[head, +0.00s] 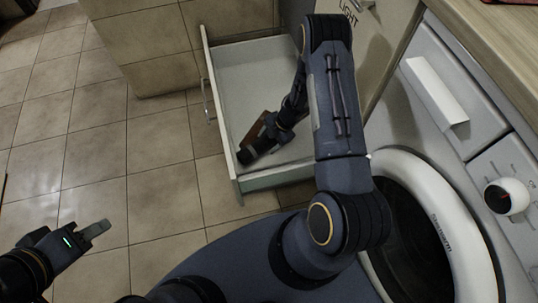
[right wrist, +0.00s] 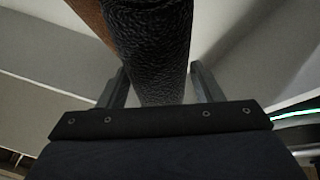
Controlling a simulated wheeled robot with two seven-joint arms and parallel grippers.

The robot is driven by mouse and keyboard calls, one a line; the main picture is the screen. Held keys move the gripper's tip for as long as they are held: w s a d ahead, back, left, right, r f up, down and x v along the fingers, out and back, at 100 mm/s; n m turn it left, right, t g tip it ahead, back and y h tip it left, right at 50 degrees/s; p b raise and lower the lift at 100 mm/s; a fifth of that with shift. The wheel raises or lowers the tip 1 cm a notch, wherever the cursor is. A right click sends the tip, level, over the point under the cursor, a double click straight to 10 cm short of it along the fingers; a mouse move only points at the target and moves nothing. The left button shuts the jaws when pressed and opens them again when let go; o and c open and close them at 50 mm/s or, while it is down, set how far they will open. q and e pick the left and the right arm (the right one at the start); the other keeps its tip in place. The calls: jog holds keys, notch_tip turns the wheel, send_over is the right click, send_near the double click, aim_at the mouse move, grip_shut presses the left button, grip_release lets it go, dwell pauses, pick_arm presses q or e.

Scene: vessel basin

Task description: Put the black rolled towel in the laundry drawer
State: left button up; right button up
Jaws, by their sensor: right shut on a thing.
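The black rolled towel (right wrist: 150,50) is between the two fingers of my right gripper (right wrist: 160,88) in the right wrist view. In the head view one dark end of the towel (head: 246,155) shows beside the gripper. My right gripper (head: 268,137) is shut on it, inside the outline of the open laundry drawer (head: 237,80). I cannot tell whether the towel touches the drawer floor. My left gripper (head: 95,231) is over the tiled floor at the lower left, away from the drawer; its finger opening is not clear.
A brown item (head: 258,128) lies in the drawer close to the towel, and it also shows in the right wrist view (right wrist: 95,18). The tiled floor (head: 90,140) at the left is clear.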

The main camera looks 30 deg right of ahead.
pick_arm(q)
notch_tip(320, 180, down, 4)
jog(key=b, duration=0.3)
jog(key=shift+r, duration=0.15)
pick_arm(e)
notch_tip(320, 180, down, 9)
jog(key=shift+r, duration=0.15)
jog(key=shift+f, duration=0.2)
jog(key=o, duration=1)
jog(key=shift+r, duration=0.1)
jog(key=shift+r, duration=0.2)
jog(key=p+v, duration=0.3)
jog(key=v, duration=0.3)
jog(key=shift+r, duration=0.15)
jog(key=shift+s+d+r, duration=0.15)
jog(key=shift+d+r, duration=0.2)
jog(key=shift+r, duration=0.1)
pick_arm(q)
notch_tip(320, 180, up, 3)
jog(key=shift+r, duration=0.1)
